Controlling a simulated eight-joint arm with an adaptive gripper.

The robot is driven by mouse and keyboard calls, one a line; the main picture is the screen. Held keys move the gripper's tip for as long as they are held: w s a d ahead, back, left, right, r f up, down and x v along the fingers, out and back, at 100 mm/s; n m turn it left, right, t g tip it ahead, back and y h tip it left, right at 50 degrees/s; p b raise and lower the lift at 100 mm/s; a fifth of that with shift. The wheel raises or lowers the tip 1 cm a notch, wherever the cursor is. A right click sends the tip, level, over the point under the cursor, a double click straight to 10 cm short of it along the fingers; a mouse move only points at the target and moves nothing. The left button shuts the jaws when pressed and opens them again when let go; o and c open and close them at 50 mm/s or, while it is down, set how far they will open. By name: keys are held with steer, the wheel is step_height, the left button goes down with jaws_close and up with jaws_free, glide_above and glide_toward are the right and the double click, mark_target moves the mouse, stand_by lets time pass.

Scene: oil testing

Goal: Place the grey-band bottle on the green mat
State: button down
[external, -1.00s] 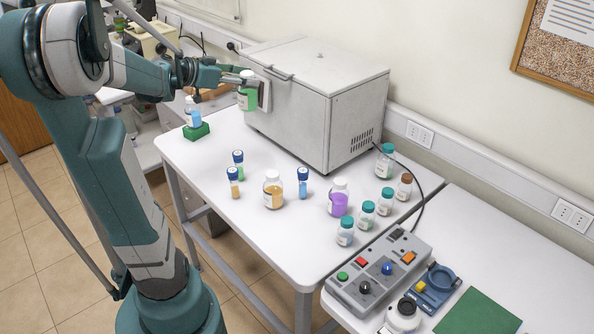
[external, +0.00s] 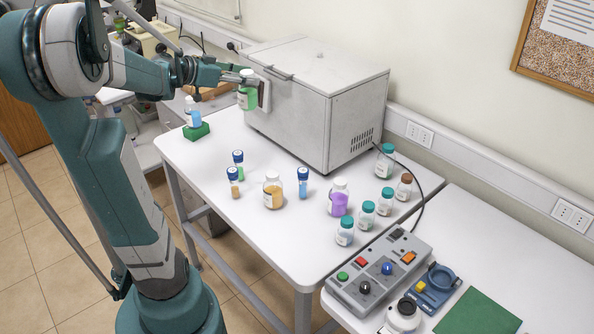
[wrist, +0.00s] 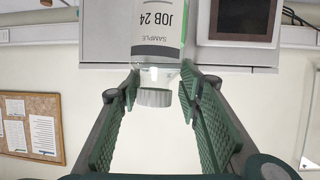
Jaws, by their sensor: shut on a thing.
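The grey-band bottle (external: 247,99) holds green liquid and is upright beside the front of the white box on the far table. In the wrist view the bottle (wrist: 157,40) appears upside down, with its "SAMPLE JOB 24" label, a grey band and a pale cap. My gripper (external: 240,78) is shut on it near the cap end; the fingers (wrist: 159,88) stand on either side of it in the wrist view. The green mat (external: 478,313) lies bare on the near right table, far from my gripper.
The white box (external: 315,105) stands close behind the bottle. Several bottles and vials, including an orange one (external: 273,195) and a purple one (external: 339,200), stand on the table. A control panel (external: 380,272) and a blue device (external: 435,287) lie left of the mat.

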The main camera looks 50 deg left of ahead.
step_height(320, 180, up, 11)
steer(key=shift+f, duration=0.1)
steer(key=w+d+m+g+h, duration=0.1)
steer(key=w+d+m+h, duration=0.25)
steer(key=w+d, duration=0.9)
steer(key=w+d+r+m+g+h, duration=0.1)
steer(key=w+d+m+g+h, duration=0.2)
steer(key=d, duration=1.3)
steer(key=w+d+m+g+h, duration=0.1)
steer(key=w+d+m+h, duration=0.3)
steer(key=d, duration=1.1)
steer(key=s+d+m+g+h, duration=0.1)
steer(key=s+d+m+g, duration=0.15)
steer(key=d, duration=1.45)
steer(key=s+d+m+g+h, duration=0.15)
steer(key=d+g, duration=0.25)
steer(key=d, duration=1.2)
steer(key=s+d+f+m+g, duration=0.15)
steer(key=s+d, duration=0.35)
steer(key=d, duration=0.5)
steer(key=s+d+m+g, duration=0.25)
steer(key=s+d, duration=0.25)
steer(key=d, duration=0.4)
step_height(320, 180, down, 28)
steer(key=shift+s+r+y, duration=0.15)
steer(key=shift+s+y, duration=0.05)
steer(key=shift+y, duration=0.1)
